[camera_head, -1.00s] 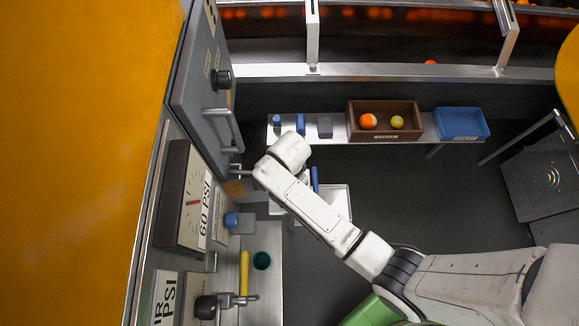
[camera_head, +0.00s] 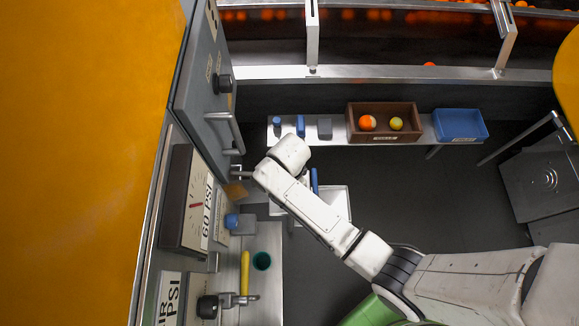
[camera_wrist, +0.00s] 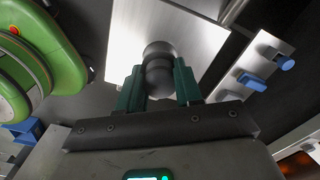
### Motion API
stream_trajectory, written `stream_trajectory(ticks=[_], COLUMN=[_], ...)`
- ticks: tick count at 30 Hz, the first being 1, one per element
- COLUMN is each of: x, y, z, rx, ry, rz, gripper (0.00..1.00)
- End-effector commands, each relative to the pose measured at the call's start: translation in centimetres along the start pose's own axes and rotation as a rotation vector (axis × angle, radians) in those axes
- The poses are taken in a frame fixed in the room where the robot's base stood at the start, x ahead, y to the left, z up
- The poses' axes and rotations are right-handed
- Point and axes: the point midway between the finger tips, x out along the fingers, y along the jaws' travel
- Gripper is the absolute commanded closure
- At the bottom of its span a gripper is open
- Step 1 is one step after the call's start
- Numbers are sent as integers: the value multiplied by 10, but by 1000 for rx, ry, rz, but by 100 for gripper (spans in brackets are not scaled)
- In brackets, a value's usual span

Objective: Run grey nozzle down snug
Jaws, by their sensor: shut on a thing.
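In the wrist view my gripper (camera_wrist: 160,92) has its two green-padded fingers shut on a grey rounded piece (camera_wrist: 158,58), likely the grey nozzle. The piece sticks out past the fingertips in front of a bright metal surface (camera_wrist: 190,40). Its far end and whatever it sits on are hidden. I cannot tell how far down the nozzle is.
A grey cabinet door with a handle (camera_head: 222,118) and a pressure gauge (camera_head: 188,203) stand at left. A shelf (camera_head: 340,148) behind holds a brown crate (camera_head: 384,136), a blue bin (camera_head: 485,125) and small blue and grey parts.

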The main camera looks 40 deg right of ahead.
Motion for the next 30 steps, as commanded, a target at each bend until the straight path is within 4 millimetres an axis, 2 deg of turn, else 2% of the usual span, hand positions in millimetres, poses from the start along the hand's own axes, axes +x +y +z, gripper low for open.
stream_trajectory(ticks=[8, 15, 23, 30], x=[0, 0, 0, 0], y=[1, 1, 1, 1], z=[0, 0, 0, 0], rx=[19, 153, 168, 303], ry=[1, 1, 1, 1], rz=[2, 3, 3, 3], gripper=[96, 96, 96, 96])
